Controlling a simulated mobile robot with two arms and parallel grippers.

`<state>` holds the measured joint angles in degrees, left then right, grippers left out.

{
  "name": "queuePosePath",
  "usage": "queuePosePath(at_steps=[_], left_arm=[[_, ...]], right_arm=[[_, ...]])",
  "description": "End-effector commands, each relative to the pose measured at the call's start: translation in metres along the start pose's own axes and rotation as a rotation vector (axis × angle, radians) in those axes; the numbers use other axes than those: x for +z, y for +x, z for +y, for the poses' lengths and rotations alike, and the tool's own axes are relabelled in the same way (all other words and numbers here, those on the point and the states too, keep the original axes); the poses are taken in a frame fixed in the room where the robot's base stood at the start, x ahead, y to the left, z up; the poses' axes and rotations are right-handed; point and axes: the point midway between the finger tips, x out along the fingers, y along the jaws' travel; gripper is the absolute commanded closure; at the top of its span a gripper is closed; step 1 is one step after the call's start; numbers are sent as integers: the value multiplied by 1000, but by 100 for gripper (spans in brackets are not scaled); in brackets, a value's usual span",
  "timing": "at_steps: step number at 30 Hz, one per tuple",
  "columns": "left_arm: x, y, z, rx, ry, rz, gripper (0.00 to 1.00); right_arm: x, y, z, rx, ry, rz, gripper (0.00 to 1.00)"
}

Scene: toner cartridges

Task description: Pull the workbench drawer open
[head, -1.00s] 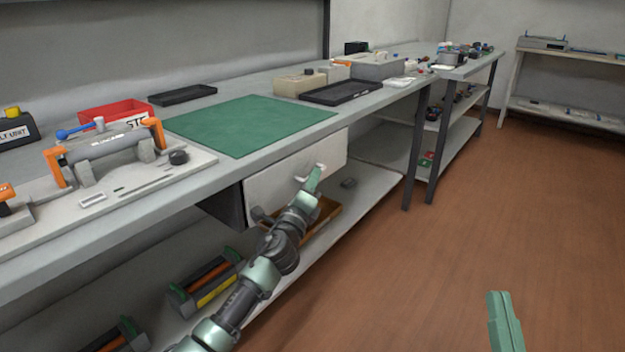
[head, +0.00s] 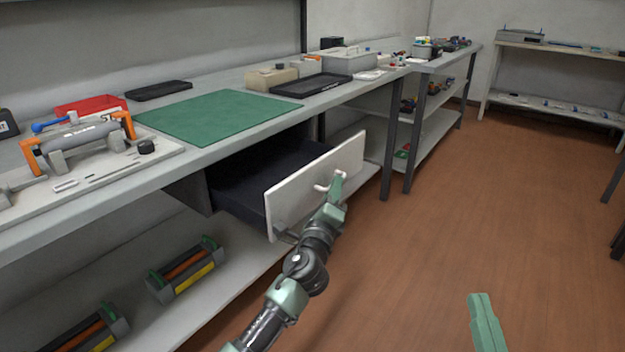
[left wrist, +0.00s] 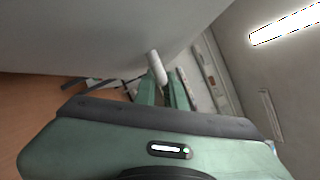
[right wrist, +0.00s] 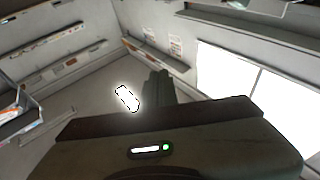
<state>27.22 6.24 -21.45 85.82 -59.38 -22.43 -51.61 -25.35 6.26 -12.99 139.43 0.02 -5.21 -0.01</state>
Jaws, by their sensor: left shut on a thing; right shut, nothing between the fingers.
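The workbench drawer (head: 316,190) stands well out from under the bench top, with its dark inside (head: 262,170) showing behind the white front. Its white handle (head: 330,183) is on the front panel. My left gripper (head: 334,190) is at the handle and shut on it. In the left wrist view the handle (left wrist: 156,67) shows at the fingertips of my left gripper (left wrist: 164,82). My right gripper (head: 483,305) is low at the right over the floor, away from the bench, shut and empty. It also shows in the right wrist view (right wrist: 158,82).
The workbench top (head: 180,155) carries a green mat (head: 220,116), a black tray (head: 310,84) and a fixture with orange clamps (head: 80,145). Toner cartridges (head: 187,270) lie on the lower shelf. The brown floor (head: 440,200) at the right is clear.

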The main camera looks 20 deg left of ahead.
Motion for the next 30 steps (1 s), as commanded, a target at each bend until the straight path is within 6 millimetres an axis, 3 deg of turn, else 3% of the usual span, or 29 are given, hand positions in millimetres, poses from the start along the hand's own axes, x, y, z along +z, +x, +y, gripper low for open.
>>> queuePosePath(at_steps=[3,10,26,27,28,30], left_arm=[[-26,-11,-15,3,-3,2,100],[-54,-24,-35,4,-1,0,100],[-64,-28,-42,4,1,0,100],[-64,-28,-42,4,1,0,86],[-64,-28,-42,5,1,0,80],[-64,-28,-42,4,1,-1,80]], right_arm=[[-2,0,0,-1,1,15,100],[-12,0,-2,-4,3,71,100],[-18,0,-3,-5,5,102,100],[-18,0,-3,-5,5,102,100],[-18,0,-3,-5,5,102,100],[-18,0,-3,-5,5,101,100]])
